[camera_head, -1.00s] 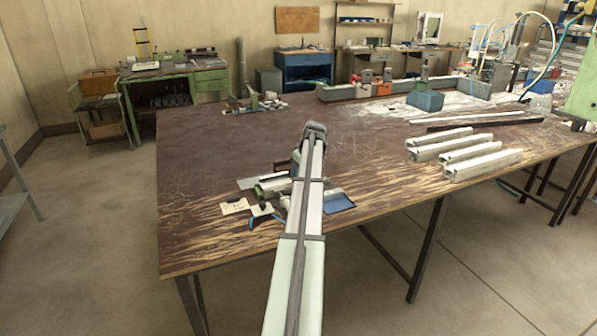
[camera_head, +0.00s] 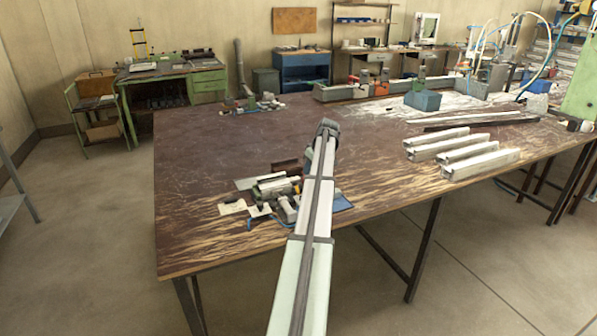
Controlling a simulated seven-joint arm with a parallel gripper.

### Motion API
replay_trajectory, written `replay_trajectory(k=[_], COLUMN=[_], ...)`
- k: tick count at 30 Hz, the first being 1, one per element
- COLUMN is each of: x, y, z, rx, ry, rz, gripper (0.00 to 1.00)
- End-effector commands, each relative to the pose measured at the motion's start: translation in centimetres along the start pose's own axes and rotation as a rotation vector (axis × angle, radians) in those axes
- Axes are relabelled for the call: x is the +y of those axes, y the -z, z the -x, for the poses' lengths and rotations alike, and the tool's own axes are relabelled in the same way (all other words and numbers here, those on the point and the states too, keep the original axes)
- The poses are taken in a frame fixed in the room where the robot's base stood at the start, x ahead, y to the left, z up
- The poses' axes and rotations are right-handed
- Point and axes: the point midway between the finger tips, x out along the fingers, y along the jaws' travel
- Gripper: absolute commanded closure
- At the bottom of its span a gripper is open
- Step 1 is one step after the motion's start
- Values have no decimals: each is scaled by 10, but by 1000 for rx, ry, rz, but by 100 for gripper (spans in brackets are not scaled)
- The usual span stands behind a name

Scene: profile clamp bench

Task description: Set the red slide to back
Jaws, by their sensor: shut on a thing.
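My arm rises from the bottom edge and its far part bends down over the cluster of small fixtures on the near-left part of the workbench (camera_head: 200,180). My gripper is hidden behind the arm, and its fingers cannot be made out. Light grey profile pieces (camera_head: 275,188) and a green part lie in the cluster, left of my arm. A small orange-red spot (camera_head: 296,180) shows close beside the arm. I cannot tell whether it is the red slide, and the slide's position cannot be read.
White profiles (camera_head: 462,150) lie at the right of the bench. A blue block (camera_head: 423,100) and a long grey fixture with red and orange parts (camera_head: 364,77) stand at the back. Small parts (camera_head: 253,104) lie at the back left. The bench's left middle is clear.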

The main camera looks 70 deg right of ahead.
Motion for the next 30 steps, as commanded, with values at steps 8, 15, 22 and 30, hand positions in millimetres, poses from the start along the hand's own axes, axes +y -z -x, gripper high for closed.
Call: replay_trajectory(k=[8,15,22,30], x=[52,56,57,55], y=[-18,-21,-21,-21], z=[8,10,10,9], rx=[1,1,0,0], ry=[-1,-5,-7,-3], rz=[-1,0,-1,-1], gripper=[100,100,63,48])
